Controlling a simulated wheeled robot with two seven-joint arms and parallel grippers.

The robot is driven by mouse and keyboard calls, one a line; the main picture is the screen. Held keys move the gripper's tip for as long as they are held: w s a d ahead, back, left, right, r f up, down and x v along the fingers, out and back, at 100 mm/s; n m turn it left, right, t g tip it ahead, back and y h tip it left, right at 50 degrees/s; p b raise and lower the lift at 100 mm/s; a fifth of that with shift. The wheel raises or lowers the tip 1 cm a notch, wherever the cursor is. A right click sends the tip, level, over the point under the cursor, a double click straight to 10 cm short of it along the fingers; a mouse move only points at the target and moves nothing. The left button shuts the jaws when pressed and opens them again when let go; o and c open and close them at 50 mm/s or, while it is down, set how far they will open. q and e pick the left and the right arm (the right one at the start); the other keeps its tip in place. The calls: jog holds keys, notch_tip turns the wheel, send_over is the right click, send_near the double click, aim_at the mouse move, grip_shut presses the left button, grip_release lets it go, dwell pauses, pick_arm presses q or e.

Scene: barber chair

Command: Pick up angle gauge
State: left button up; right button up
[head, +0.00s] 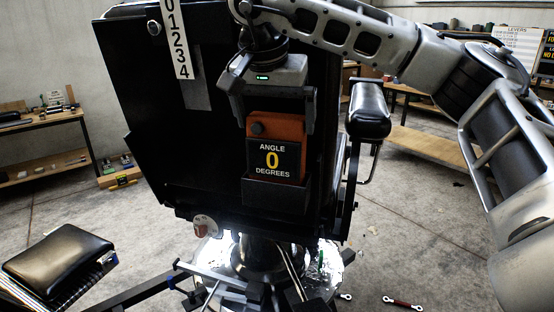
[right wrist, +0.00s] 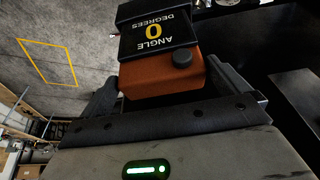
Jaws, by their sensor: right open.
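The angle gauge (head: 272,135) is an orange block with a dark face reading "ANGLE 0 DEGREES" and a dark knob near its top. It sits upright in a black holder (head: 275,192) on the back of the black barber chair (head: 190,130). My right gripper (head: 275,118) is open above the gauge, with one finger on each side of its upper part. In the right wrist view the gauge (right wrist: 160,78) stands between the two fingers (right wrist: 165,95). I cannot tell whether the fingers touch it. My left gripper does not show.
A white number strip (head: 178,40) is on the chair back at upper left. A padded armrest (head: 369,110) stands close to the right. A black footrest pad (head: 58,262) is at lower left. Wrenches (head: 402,303) lie on the floor. A workbench (head: 40,125) stands at far left.

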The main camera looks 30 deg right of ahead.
jog(key=c, duration=0.9)
jog(key=shift+c, duration=0.9)
jog(key=shift+r, duration=0.15)
